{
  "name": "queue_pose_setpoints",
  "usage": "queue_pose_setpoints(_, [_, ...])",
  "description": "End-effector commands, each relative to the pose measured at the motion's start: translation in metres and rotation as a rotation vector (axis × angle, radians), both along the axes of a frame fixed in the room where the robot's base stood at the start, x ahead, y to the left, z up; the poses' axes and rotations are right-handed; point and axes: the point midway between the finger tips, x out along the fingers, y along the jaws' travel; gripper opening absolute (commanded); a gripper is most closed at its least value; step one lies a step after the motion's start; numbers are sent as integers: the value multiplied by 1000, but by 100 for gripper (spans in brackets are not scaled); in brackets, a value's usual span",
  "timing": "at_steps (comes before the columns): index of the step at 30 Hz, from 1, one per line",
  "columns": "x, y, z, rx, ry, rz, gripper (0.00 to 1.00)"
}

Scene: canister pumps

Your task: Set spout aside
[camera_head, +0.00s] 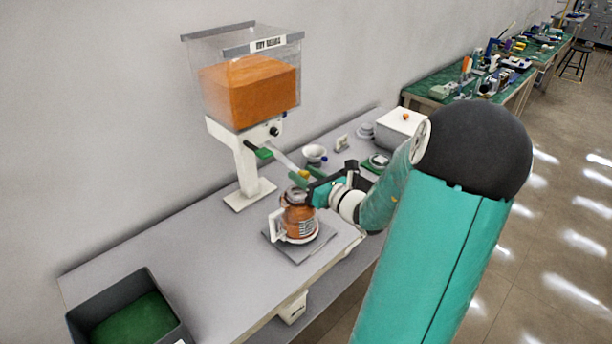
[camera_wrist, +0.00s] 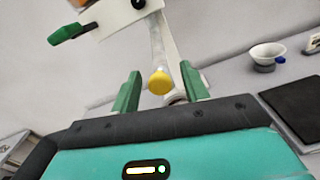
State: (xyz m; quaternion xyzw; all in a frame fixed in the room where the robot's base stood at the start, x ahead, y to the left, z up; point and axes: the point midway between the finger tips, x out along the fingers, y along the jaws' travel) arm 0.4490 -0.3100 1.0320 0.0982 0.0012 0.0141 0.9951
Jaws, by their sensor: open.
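The spout (camera_head: 285,160) is a pale, see-through chute that slopes down from the dispenser (camera_head: 246,95), with a yellow tip. In the wrist view the spout (camera_wrist: 158,45) runs down to its round yellow end (camera_wrist: 159,83). My gripper (camera_head: 304,180) is at the spout's lower end, above the jar. In the wrist view my gripper (camera_wrist: 161,88) is open, with a green finger on each side of the yellow end. Gaps show beside the yellow end, so the fingers look apart from it. A green lever (camera_wrist: 75,32) sticks out of the dispenser.
A jar of orange contents (camera_head: 299,217) with a white handle stands on a dark plate (camera_head: 300,253). A white bowl (camera_head: 315,152) and a white box (camera_head: 399,124) are farther back. A dark bin (camera_head: 110,300) is front left. The counter between bin and jar is clear.

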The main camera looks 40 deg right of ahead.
Motion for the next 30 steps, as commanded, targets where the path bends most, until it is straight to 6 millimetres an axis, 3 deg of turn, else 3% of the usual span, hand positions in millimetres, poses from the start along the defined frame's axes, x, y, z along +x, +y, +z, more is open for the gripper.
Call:
queue_pose_setpoints(2, [0,0,0,0,0,0,43])
queue_pose_setpoints(9, [0,0,0,-1,0,0,0])
queue_pose_setpoints(20, [0,-5,0,-1,0,27,0])
queue_pose_setpoints(30, [4,-34,-1,-2,0,204,0])
